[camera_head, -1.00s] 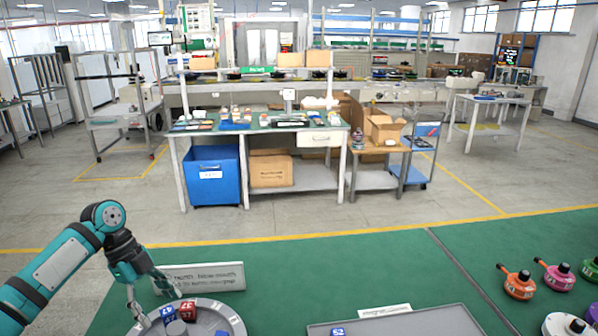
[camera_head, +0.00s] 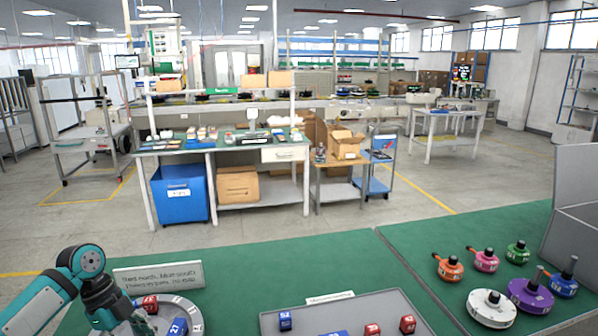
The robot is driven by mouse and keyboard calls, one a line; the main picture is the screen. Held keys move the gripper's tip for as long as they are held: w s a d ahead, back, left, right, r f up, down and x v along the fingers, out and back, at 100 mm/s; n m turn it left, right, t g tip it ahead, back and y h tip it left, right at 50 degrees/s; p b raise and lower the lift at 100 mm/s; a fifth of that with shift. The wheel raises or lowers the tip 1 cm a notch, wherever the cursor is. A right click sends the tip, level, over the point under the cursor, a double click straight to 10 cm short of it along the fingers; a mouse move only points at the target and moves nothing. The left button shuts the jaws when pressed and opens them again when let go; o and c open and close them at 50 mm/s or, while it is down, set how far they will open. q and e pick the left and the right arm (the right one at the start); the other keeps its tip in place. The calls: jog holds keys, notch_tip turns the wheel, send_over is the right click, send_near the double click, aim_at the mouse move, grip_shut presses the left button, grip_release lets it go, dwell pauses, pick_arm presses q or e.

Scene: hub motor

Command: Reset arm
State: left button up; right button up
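My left arm comes in from the lower left, and its dark gripper (camera_head: 106,312) is beside and partly over a round grey tray (camera_head: 190,304). Its fingertips are low in the picture and I cannot tell how far apart they are. In the round tray are a red block (camera_head: 150,304) and a blue block (camera_head: 178,327), with other parts hidden behind the gripper. My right gripper is out of view.
A rectangular grey tray (camera_head: 385,297) holds blue and red blocks. At right on the green table (camera_head: 300,262) stand orange (camera_head: 449,268), pink, green, purple, blue and white round parts, beside a grey box (camera_head: 572,235). A sign (camera_head: 158,277) stands behind the round tray.

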pick_arm(q)
jog(key=shift+n+y, duration=0.4)
jog(key=shift+n, duration=0.3)
jog(key=s+d+f, duration=0.1)
jog(key=d+f, duration=0.1)
jog(key=f, duration=0.1)
jog(key=s+d+f, duration=0.2)
jog(key=d+f, duration=0.1)
jog(key=s+d+f, duration=0.1)
jog(key=d+f, duration=0.1)
jog(key=f, duration=0.1)
jog(key=shift+s+d, duration=0.2)
jog(key=shift+s, duration=0.15)
jog(key=s+d+f+n+t, duration=0.2)
jog(key=s+d+f+n, duration=0.1)
jog(key=s+d+n, duration=0.3)
jog(key=s+d+f+n+t, duration=0.1)
jog(key=s+d+f+n, duration=0.25)
jog(key=s, duration=0.45)
jog(key=s+a+r+n+t+y, duration=0.25)
jog(key=s+a+n, duration=0.25)
jog(key=s+n, duration=0.3)
notch_tip(320, 180, down, 25)
jog(key=s+g, duration=0.1)
jog(key=g, duration=0.1)
jog(key=s+a+f+m+g, duration=0.1)
jog(key=s+a+f, duration=0.1)
jog(key=s+f, duration=1.5)
jog(key=shift+a, duration=0.15)
jog(key=shift+y, duration=0.25)
